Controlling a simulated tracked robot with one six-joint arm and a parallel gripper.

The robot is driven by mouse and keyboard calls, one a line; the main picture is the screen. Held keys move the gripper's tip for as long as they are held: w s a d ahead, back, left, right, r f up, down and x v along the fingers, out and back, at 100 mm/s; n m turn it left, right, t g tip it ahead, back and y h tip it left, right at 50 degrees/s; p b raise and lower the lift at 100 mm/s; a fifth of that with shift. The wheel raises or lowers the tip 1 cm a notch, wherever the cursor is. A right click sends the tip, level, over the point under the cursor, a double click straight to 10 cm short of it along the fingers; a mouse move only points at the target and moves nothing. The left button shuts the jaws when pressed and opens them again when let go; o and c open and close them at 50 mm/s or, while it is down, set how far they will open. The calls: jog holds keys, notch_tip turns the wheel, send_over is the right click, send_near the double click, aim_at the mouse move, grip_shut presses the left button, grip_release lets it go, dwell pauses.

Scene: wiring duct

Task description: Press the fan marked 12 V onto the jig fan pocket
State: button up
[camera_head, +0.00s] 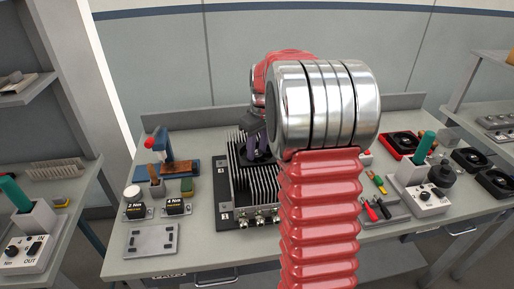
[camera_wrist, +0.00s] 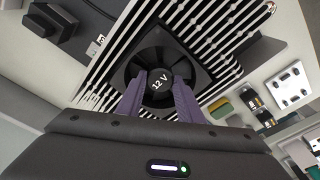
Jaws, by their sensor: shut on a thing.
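The fan marked 12 V (camera_wrist: 160,45) is black and square, with its white label facing the wrist camera. My gripper (camera_wrist: 158,88) has purple fingers and is shut on the fan's round hub. The fan lies among the white and black fins of the jig (camera_wrist: 105,62). Whether it is fully seated in the pocket cannot be told. In the head view my gripper (camera_head: 257,146) is over the middle of the finned jig (camera_head: 234,175), and my arm hides the jig's right part. The pocket itself is hidden under the fan.
On the bench left of the jig stand a blue press with a red knob (camera_head: 163,152), two black torque blocks (camera_head: 175,206) and a grey plate (camera_head: 151,239). To the right are a red-framed fan (camera_head: 400,143), a switch box (camera_head: 426,201), small tools (camera_head: 378,208) and more black fans (camera_head: 470,159).

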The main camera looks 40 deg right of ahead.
aim_at(261, 155)
jog(key=o, duration=1.2)
jog(key=shift+o, duration=0.2)
notch_tip(261, 155, up, 14)
jog(key=s, duration=0.1)
jog(key=shift+s+d+f, duration=0.15)
jog(key=shift+s, duration=0.15)
dwell(0.3)
